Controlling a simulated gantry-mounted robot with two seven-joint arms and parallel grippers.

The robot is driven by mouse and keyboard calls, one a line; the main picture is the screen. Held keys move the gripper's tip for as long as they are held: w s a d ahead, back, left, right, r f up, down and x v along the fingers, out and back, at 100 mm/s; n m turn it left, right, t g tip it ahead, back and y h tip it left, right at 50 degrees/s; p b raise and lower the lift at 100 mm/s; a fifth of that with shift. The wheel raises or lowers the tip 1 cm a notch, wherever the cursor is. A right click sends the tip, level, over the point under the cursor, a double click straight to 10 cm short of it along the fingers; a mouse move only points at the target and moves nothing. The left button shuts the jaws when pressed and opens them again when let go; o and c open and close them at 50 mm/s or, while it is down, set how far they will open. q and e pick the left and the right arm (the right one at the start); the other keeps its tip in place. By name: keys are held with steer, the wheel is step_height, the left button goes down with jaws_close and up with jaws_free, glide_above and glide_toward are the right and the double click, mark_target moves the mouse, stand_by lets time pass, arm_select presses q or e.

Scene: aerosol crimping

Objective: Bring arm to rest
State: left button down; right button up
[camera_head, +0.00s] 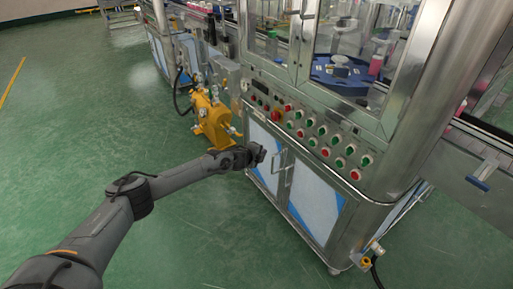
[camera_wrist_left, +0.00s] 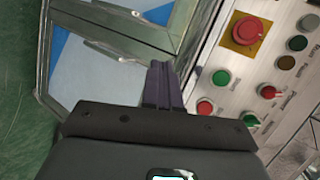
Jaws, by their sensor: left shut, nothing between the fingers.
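My left arm reaches in from the lower left in the head view. Its gripper (camera_head: 258,152) is just in front of the machine's steel cabinet, near the upper edge of the lower doors and below the button panel. In the left wrist view the left gripper (camera_wrist_left: 160,68) is shut, its fingers together with nothing between them. I cannot tell from these views whether it touches the cabinet. My right gripper is in neither view.
The button panel (camera_head: 312,130) carries several red and green buttons; a red emergency button on yellow (camera_wrist_left: 250,30) is close to the gripper. Door handles (camera_head: 288,172) stick out. A yellow pump unit (camera_head: 212,120) stands behind the arm. Green floor (camera_head: 80,130) is clear at left.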

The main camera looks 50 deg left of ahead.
arm_select(q)
steer(key=s+d+f+g+h+p, duration=0.3)
steer(key=s+d+f+p, duration=0.2)
steer(key=s+d+f, duration=1.15)
steer(key=s+d+n+g+h+p, duration=0.1)
steer(key=s+d+p, duration=0.1)
steer(key=s+d, duration=0.45)
steer(key=s+d+n+h+p, duration=0.1)
steer(key=s+d, duration=0.2)
steer(key=d, duration=0.7)
steer(key=s+d+r+n+p, duration=0.3)
steer(key=s+d+r, duration=0.3)
steer(key=s+d, duration=0.15)
steer(key=s+a+r+n+g+y+p, duration=0.1)
steer(key=s+a+r+n, duration=0.15)
steer(key=r, duration=0.45)
steer(key=s+a+r+n+g+y+p, duration=0.1)
steer(key=s+a+r+n+g, duration=0.1)
steer(key=s+r+n, duration=0.3)
steer(key=s+a+r+n+g, duration=0.1)
steer(key=s+a+r, duration=0.1)
steer(key=r, duration=0.6)
step_height(320, 180, up, 38)
steer(key=p, duration=3.8)
